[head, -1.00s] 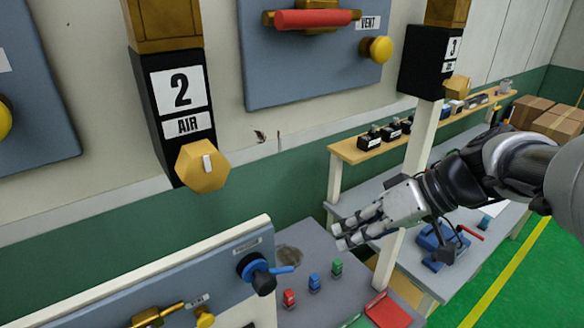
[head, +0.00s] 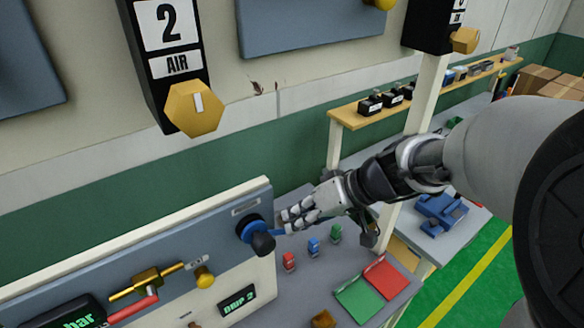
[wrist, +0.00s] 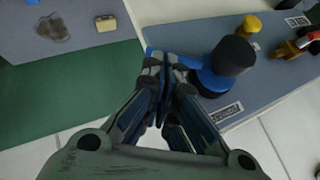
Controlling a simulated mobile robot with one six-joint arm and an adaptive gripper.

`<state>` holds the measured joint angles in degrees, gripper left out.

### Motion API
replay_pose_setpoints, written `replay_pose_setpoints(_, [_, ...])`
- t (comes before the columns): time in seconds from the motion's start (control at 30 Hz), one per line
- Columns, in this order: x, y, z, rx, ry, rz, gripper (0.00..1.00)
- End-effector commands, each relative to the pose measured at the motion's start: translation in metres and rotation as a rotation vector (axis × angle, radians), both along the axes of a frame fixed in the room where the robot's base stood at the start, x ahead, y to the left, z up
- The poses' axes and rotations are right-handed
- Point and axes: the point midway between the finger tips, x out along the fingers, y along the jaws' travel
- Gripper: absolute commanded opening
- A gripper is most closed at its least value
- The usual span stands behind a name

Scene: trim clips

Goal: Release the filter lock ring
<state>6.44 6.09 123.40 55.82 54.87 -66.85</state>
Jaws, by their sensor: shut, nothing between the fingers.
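The blue ring (head: 247,228) sits on the upper right of the grey panel, with a black cylinder (head: 264,243) standing out from it and a short blue lever (head: 278,232) pointing right. In the wrist view the blue ring (wrist: 216,83) and black cylinder (wrist: 233,56) are right of the fingers, and the lever runs behind the fingertips. My gripper (head: 287,219) is at the lever's free end, fingers together and empty. In the wrist view my gripper (wrist: 165,68) overlaps the lever; I cannot tell whether it touches.
Red (head: 289,262), blue (head: 314,246) and green (head: 336,233) small parts stand on the bench below my gripper. A yellow knob (head: 203,277) and a brass valve with a red handle (head: 146,284) are lower left on the panel. A white post (head: 391,232) stands right, near my wrist.

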Motion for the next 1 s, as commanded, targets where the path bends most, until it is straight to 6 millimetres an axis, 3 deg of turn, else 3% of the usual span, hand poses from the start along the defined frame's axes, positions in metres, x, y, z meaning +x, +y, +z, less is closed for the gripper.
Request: replay_pose_setpoints(1.0, [0.0012,0.0029,-0.012,0.075,0.05,-0.002,0.0])
